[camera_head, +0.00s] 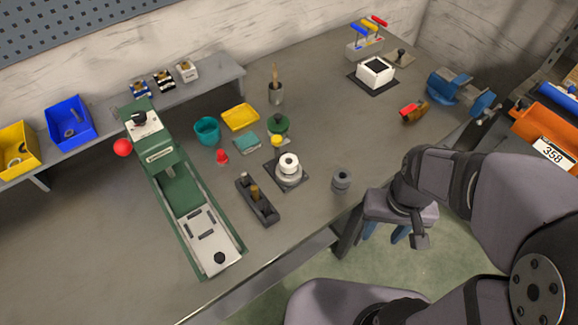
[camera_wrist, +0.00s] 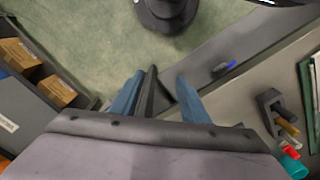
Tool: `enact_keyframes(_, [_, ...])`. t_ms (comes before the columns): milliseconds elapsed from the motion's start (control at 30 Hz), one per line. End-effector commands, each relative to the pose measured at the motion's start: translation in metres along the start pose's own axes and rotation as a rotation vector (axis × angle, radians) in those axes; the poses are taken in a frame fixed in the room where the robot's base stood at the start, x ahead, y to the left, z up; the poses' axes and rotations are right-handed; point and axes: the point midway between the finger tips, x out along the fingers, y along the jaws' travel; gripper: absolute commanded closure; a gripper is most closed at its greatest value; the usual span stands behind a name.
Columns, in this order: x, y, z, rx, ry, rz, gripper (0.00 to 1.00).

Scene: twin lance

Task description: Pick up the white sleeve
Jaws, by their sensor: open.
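What looks like the white sleeve (camera_head: 289,160) is a short white ring with a dark centre hole. It sits upright on a round grey base on a dark square plate (camera_head: 271,178), near the middle of the bench in the head view. I cannot make it out in the wrist view. My gripper (camera_head: 387,232) is off the front edge of the bench, to the right of and below the sleeve in the picture, well apart from it. Its blue fingers also show in the wrist view (camera_wrist: 156,88), spread with nothing held between them.
A dark block with wooden-handled pieces (camera_head: 257,202), a yellow-topped piece (camera_head: 276,141) and a green-based piece (camera_head: 279,123) surround the plate. The green press (camera_head: 185,190) stands left.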

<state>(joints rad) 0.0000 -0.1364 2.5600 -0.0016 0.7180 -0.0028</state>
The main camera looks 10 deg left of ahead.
Motion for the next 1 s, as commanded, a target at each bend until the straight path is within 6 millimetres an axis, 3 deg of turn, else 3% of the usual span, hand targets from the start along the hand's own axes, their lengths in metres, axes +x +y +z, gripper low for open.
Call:
enact_keyframes(333, [0.000, 0.000, 0.000, 0.000, 0.000, 0.000, 0.59])
enact_keyframes(367, [0.000, 0.000, 0.000, 0.000, 0.000, 0.000, 0.56])
enact_keyframes(433, [0.000, 0.000, 0.000, 0.000, 0.000, 0.000, 0.42])
enact_keyframes(767, [0.001, -0.003, -0.003, -0.006, 0.009, -0.004, 0.42])
enact_keyframes(867, [0.002, -0.014, -0.014, -0.026, 0.051, -0.022, 0.42])
enact_keyframes(1000, [0.003, -0.051, -0.050, -0.089, 0.189, -0.079, 0.42])
